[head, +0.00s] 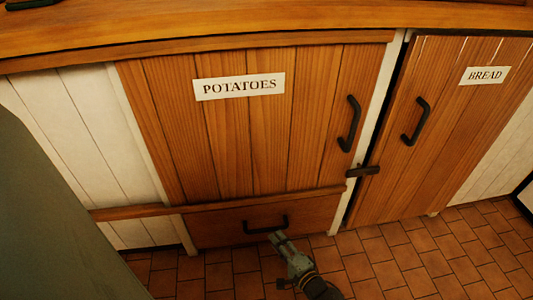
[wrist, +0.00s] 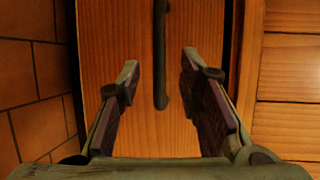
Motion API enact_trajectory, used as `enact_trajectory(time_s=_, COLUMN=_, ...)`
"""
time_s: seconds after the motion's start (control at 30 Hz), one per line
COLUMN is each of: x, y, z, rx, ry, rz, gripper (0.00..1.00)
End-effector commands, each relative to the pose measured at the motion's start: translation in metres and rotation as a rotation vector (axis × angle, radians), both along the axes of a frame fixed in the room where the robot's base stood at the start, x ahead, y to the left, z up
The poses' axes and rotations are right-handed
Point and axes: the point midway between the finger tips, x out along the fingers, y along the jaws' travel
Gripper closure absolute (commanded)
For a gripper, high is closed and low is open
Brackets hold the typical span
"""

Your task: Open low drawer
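The low drawer (head: 215,229) is a dark wooden front under the POTATOES door, and it looks closed. Its black bar handle (head: 267,228) runs level across the middle. My gripper (head: 278,237) is just in front of the handle's right part in the head view. In the wrist view the drawer front (wrist: 115,35) fills the middle, and the handle (wrist: 160,55) stands upright in the picture. My gripper (wrist: 160,65) is open there, one finger to each side of the handle's near end. Neither finger appears to touch the handle. How deep they reach around it I cannot tell.
Above the drawer is the POTATOES door (head: 225,140) with a black handle (head: 349,124). The BREAD door (head: 450,130) is to the right, with a dark latch (head: 362,171) between the doors. A wooden counter (head: 200,25) runs above. The tiled floor (head: 400,260) in front is clear.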

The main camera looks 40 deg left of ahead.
Motion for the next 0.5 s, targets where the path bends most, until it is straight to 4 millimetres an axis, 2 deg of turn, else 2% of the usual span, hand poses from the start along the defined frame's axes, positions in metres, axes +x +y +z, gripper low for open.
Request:
enact_trajectory(time_s=0.03, x=0.002, y=0.011, z=-0.003, rx=0.002, ry=0.001, rz=0.002, gripper=0.67)
enact_trajectory(time_s=0.2, x=0.011, y=0.04, z=-0.009, rx=0.001, ry=0.001, rz=0.002, gripper=0.67)
enact_trajectory(time_s=0.4, x=0.018, y=0.061, z=-0.013, rx=-0.001, ry=0.001, rz=0.001, gripper=0.67)
enact_trajectory(time_s=0.5, x=0.02, y=0.064, z=-0.013, rx=-0.001, ry=0.001, rz=-0.001, gripper=0.67)
